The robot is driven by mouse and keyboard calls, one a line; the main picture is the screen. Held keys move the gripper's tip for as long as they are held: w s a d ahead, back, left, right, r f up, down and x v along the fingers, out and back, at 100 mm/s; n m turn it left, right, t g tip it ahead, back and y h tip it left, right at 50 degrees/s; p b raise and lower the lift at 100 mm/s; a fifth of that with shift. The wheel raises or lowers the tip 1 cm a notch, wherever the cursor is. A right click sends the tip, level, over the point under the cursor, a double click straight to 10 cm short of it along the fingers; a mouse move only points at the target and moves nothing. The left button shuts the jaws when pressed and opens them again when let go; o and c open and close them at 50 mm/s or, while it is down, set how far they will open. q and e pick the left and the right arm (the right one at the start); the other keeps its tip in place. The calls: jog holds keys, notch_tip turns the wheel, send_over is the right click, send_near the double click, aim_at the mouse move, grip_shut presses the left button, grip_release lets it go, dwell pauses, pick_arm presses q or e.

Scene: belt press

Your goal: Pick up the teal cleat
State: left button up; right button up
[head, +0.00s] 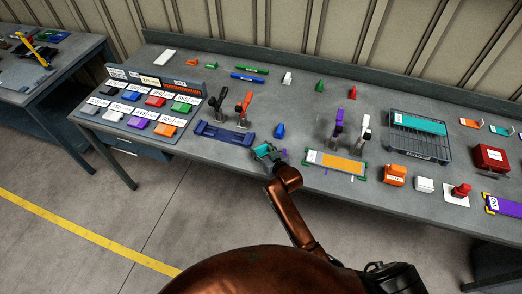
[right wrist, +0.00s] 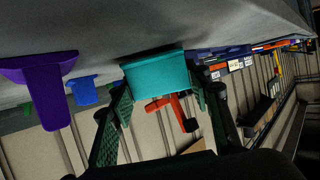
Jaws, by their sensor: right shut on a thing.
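The teal cleat (right wrist: 158,73) sits between the two fingers of my right gripper (right wrist: 160,92) in the right wrist view. The fingers are shut on it, one on each side. In the head view my right gripper (head: 267,153) is at the front edge of the long bench, and a bit of the teal cleat shows there. Whether the cleat still touches the bench top is hard to tell. My left gripper is not in view.
A dark blue tray (head: 226,136) lies left of my gripper, with toggle clamps behind it. A blue piece (head: 280,130) stands just behind. A green-cornered board with an orange panel (head: 336,163) lies to the right, near a wire basket (head: 420,150).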

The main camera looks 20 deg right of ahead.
notch_tip(320, 180, up, 3)
jog(key=shift+f, duration=0.15)
jog(key=s+r+p, duration=0.1)
jog(key=s+r, duration=0.8)
jog(key=s, duration=0.5)
jog(key=shift+d+r+p, duration=0.25)
jog(key=shift+r+p, duration=0.05)
jog(key=shift+r, duration=0.1)
